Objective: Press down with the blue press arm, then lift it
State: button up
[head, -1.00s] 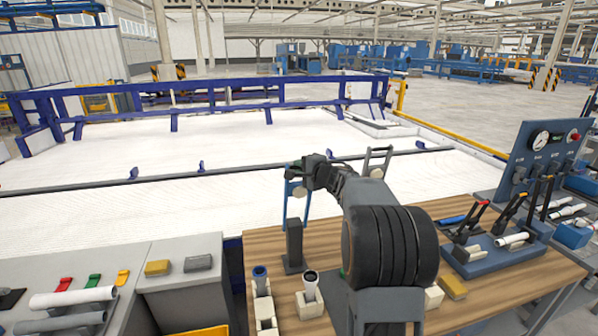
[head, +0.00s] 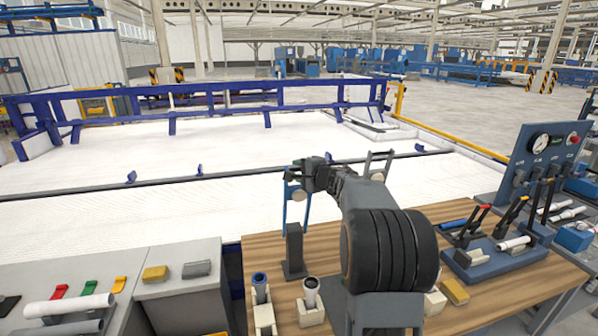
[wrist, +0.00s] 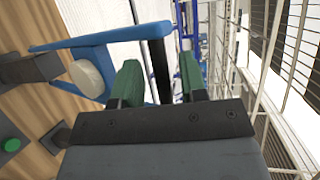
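The blue press arm (wrist: 95,48) is a blue frame with a black handle bar (wrist: 158,70) at its end and a pale round pad (wrist: 87,78) under it. In the head view, blue bars of it (head: 284,212) show beside a dark upright post (head: 293,250). My gripper (wrist: 158,80) has green fingers, one on each side of the black handle bar. The fingers stand apart, with narrow gaps seen beside the bar, so it looks open. In the head view my gripper is small and dark, and its fingers are hard to make out.
A wooden table (head: 480,308) lies below my arm. White pipe holders with pipes (head: 310,300) stand near its front edge. A blue panel with a gauge (head: 540,155) and a clamp fixture (head: 485,255) stand at the right. White wire mesh (wrist: 245,100) shows right of my fingers.

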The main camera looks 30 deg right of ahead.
jog(key=shift+s, duration=0.1)
jog(key=v, duration=1.3)
jog(key=shift+s+r+b, duration=0.15)
jog(key=shift+s+b, duration=0.15)
jog(key=shift+b, duration=0.15)
